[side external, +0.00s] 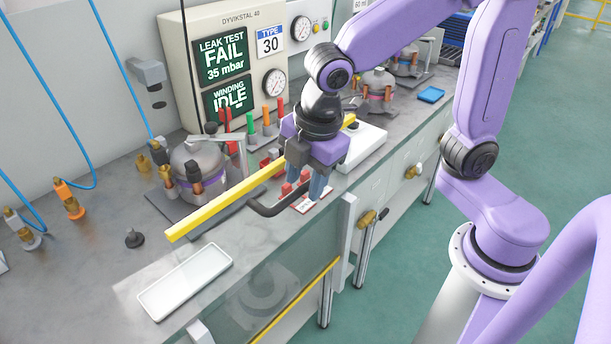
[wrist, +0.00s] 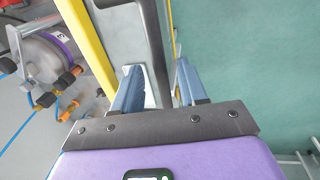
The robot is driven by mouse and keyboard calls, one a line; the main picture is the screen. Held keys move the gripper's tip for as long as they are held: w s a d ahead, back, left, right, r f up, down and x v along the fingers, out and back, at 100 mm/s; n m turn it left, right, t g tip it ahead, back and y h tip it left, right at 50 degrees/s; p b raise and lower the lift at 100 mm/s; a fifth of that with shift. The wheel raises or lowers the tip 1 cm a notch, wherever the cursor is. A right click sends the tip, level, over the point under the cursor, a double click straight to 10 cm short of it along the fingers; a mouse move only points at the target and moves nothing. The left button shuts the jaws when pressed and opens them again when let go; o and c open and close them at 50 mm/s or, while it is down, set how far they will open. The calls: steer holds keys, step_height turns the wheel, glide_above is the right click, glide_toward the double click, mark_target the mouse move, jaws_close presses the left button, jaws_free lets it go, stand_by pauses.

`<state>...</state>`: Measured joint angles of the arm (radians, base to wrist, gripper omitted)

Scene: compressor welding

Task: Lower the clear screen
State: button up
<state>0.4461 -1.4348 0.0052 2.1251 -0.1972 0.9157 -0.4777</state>
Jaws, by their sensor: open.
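The clear screen (side external: 262,285) shows as a faint see-through sheet at the bench front, with a pale marking; its full outline is hard to make out. A yellow bar (side external: 225,202) runs slantwise above the bench edge, and it also crosses the wrist view (wrist: 88,45). A dark grey bent handle (side external: 268,208) sits beside the yellow bar. My gripper (side external: 308,187) is open, pointing down at the handle's right end. In the wrist view, the handle (wrist: 151,40) passes between the two blue fingers of my gripper (wrist: 157,82), with gaps at both sides.
A compressor (side external: 198,165) with a purple band stands behind the yellow bar. A white tray (side external: 186,281) lies at the front left of the bench. A tester panel (side external: 225,20) reads "FAIL". Brass taps (side external: 368,217) stick out from the bench front. Open green floor lies right.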

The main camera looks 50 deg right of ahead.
jaws_close()
steer(key=shift+f, duration=0.15)
glide_toward(296, 258)
steer(key=s+a+f, duration=0.2)
steer(key=s+f, duration=0.1)
steer(key=f, duration=0.2)
steer(key=shift+s+a+f, duration=0.25)
steer(key=shift+a, duration=0.05)
stand_by(0.4)
jaws_free()
steer(key=shift+r, duration=0.15)
